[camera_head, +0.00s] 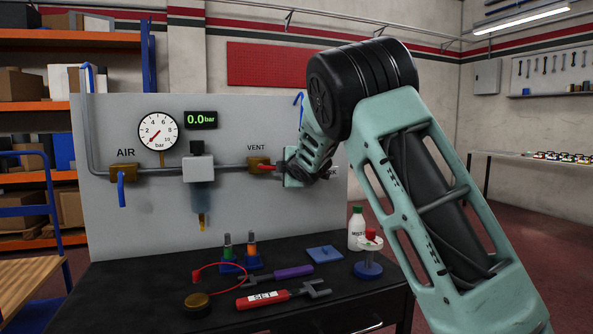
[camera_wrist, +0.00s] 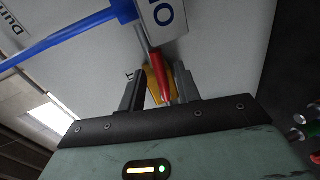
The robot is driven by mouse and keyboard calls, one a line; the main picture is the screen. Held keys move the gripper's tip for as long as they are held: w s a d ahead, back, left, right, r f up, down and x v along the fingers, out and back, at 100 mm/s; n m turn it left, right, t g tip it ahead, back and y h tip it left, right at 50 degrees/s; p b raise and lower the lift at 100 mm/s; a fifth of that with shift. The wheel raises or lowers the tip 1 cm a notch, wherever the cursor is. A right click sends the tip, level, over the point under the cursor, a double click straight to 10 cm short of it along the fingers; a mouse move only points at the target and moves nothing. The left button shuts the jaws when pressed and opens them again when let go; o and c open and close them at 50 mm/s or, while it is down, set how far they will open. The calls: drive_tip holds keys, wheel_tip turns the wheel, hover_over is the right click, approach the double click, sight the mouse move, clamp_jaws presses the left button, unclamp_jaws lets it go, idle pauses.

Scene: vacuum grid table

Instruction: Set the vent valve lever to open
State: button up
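The vent valve (camera_head: 259,163) is a brass block on the pipe under the word VENT. Its red lever (camera_head: 269,168) points right, roughly along the pipe, towards my gripper (camera_head: 284,167). In the wrist view the red lever (camera_wrist: 160,78) lies between the two fingers of my gripper (camera_wrist: 160,88), with the brass body (camera_wrist: 153,88) behind it. The fingers are apart, with slim gaps showing beside the lever, and they do not look clamped on it. My wrist hides the pipe and panel just right of the lever in the head view.
The air valve (camera_head: 124,172) has a blue lever (camera_head: 121,190) hanging down. A pressure gauge (camera_head: 158,131) and a display (camera_head: 201,120) reading 0.0 bar sit on the panel (camera_head: 100,220). A blue lever (camera_wrist: 75,32) and a grey box (camera_wrist: 165,25) lie close to my fingers. Tools cover the bench below.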

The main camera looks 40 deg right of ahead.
drive_tip(key=b+v, duration=0.1)
drive_tip(key=v, duration=1.3)
drive_tip(key=shift+s, duration=0.15)
drive_tip(key=shift+a, duration=0.1)
drive_tip(key=s+a+f+m+g+y+p, duration=0.1)
drive_tip(key=s+a+f+g+y+p, duration=0.2)
drive_tip(key=a, duration=0.5)
drive_tip(key=s+a+f+m+g+y+p, duration=0.1)
drive_tip(key=s+a+f+g, duration=0.1)
drive_tip(key=s+a+f, duration=0.45)
drive_tip(key=s+a+m+g+y+p, duration=0.2)
drive_tip(key=a, duration=0.8)
drive_tip(key=s+a+f+g+p, duration=0.1)
drive_tip(key=s+a+g, duration=0.1)
drive_tip(key=s, duration=0.6)
drive_tip(key=s+a+f+m+g+h+p, duration=0.1)
drive_tip(key=s+a+f+g+p, duration=0.1)
drive_tip(key=s, duration=0.7)
drive_tip(key=s+a+f+m+g+p, duration=0.1)
drive_tip(key=s+a+g, duration=0.3)
drive_tip(key=s, duration=0.5)
drive_tip(key=shift+a+f, duration=0.15)
drive_tip(key=shift+f, duration=0.05)
